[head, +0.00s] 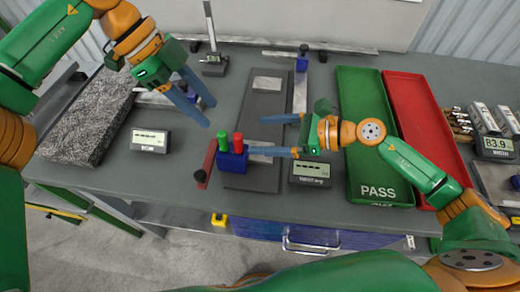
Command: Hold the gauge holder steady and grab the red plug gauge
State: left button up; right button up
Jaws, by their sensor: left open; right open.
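The gauge holder (233,161) is a small blue block near the table's front edge, at the front left of a dark grey plate. The red plug gauge (239,143) stands upright in its right part. A green plug gauge (222,141) stands beside it on the left. My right gripper (257,135) is open and reaches in from the right. Its nearer finger ends close to the holder's right side; I cannot tell whether it touches. My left gripper (207,112) is open, above and behind the holder, fingers pointing down to the right, apart from the gauges.
The dark grey plate (264,100) lies mid-table. A green PASS tray (365,90) and a red tray (408,95) lie right. Digital readouts stand left (150,140) and right (310,174) of the holder. A granite block (88,120) is at far left.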

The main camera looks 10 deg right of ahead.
aim_at(233, 156)
jog(key=shift+g, duration=0.8)
jog(key=s+a+f, duration=0.2)
jog(key=s, duration=0.1)
jog(key=shift+f, duration=0.3)
jog(key=x, duration=0.7)
jog(key=shift+a, duration=0.1)
jog(key=shift+s, duration=0.1)
jog(key=shift+c, duration=0.9)
grip_shut()
